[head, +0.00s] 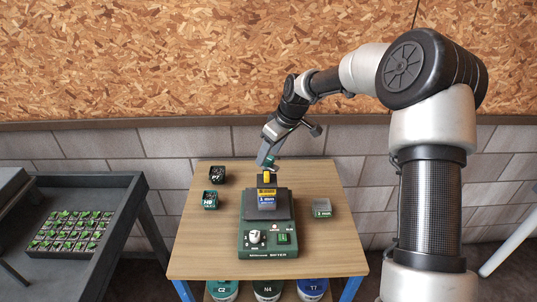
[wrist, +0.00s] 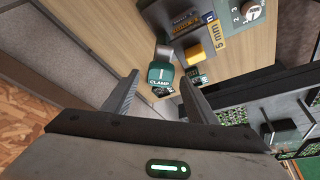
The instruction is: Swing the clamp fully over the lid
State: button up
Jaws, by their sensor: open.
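The clamp (wrist: 161,76) is a green tab marked CLAMP on a short grey metal arm. In the wrist view it lies between the fingertips of my open gripper (wrist: 158,90), with gaps at both sides. The yellow knob (wrist: 194,55) is to its right and looks apart from the tab. In the head view the knob (head: 267,178) tops a dark stack with yellow and blue labels on the green mixer (head: 268,238). My gripper (head: 268,158) is just above and behind the stack. The lid under the knob is mostly hidden.
The mixer stands on a wooden table (head: 190,240). Two dark green-labelled boxes, P7 (head: 217,175) and N9 (head: 210,200), are at the left. A grey-green box (head: 321,208) is at the right. A seedling tray (head: 68,231) sits on a dark bench further left.

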jog(key=shift+w+a+f, duration=0.1)
jog(key=shift+a+f, duration=0.05)
jog(key=shift+f, duration=0.3)
jog(key=c, duration=1.1)
jog(key=shift+o, duration=0.2)
jog(key=shift+m+b, duration=0.3)
jog(key=m+b, duration=0.1)
jog(key=m+h, duration=0.1)
jog(key=m+t+b, duration=0.1)
jog(key=shift+a+f+b, duration=0.15)
jog(key=shift+a+b, duration=0.1)
jog(key=shift+b, duration=0.05)
jog(key=m+b, duration=0.1)
jog(key=m, duration=0.1)
jog(key=m+h, duration=0.1)
jog(key=shift+s+a+m+t+h+b, duration=0.1)
jog(key=shift+s+m+t+h+b, duration=0.1)
jog(key=shift+m+t+h+b, duration=0.15)
jog(key=shift+m+h+b, duration=0.4)
jog(key=shift+m+h, duration=0.05)
jog(key=shift+m, duration=1.1)
